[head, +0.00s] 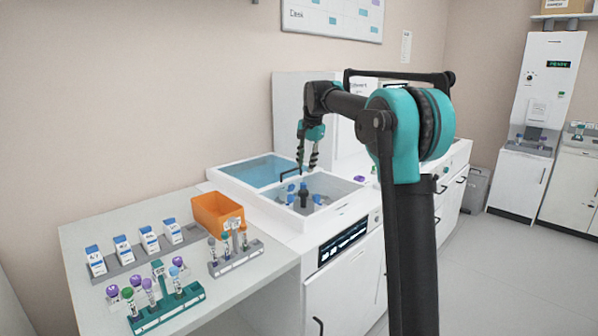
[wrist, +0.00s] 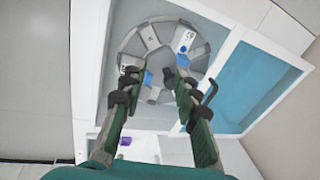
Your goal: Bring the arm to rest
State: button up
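My gripper (head: 307,167) points down above the left part of the open square basin (head: 345,207) on the counter. Its two dark fingers are apart with nothing between them. In the wrist view, the fingers of my gripper (wrist: 153,82) stand apart over a grey round rotor (wrist: 137,45) with several slots. A few blue-capped items (wrist: 186,42) sit in the rotor; part of it is hidden by the fingers. My arm reaches from the right over the counter, bent at the elbow.
A blue see-through lid (head: 255,172) lies left of the basin. An orange bin (head: 217,212), a green rack (head: 165,308) of capped tubes, a grey rack (head: 237,260) and a row of white boxes (head: 150,239) stand on the left table. A white cabinet (head: 300,110) stands behind.

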jog(key=s+d+f+n, duration=0.2)
jog(key=s+d+f, duration=0.3)
jog(key=s+f, duration=0.4)
jog(key=s+d+f+n+t+h, duration=0.1)
jog(key=s+d+f+n, duration=0.2)
jog(key=s, duration=1.5)
jog(key=s+d+f+n+t, duration=0.1)
jog(key=s+d+f+n, duration=0.1)
jog(key=s+d+f, duration=0.6)
jog(key=s+f, duration=0.5)
jog(key=f, duration=0.4)
jog(key=shift+s+d+n, duration=0.3)
jog(key=shift+r, duration=0.1)
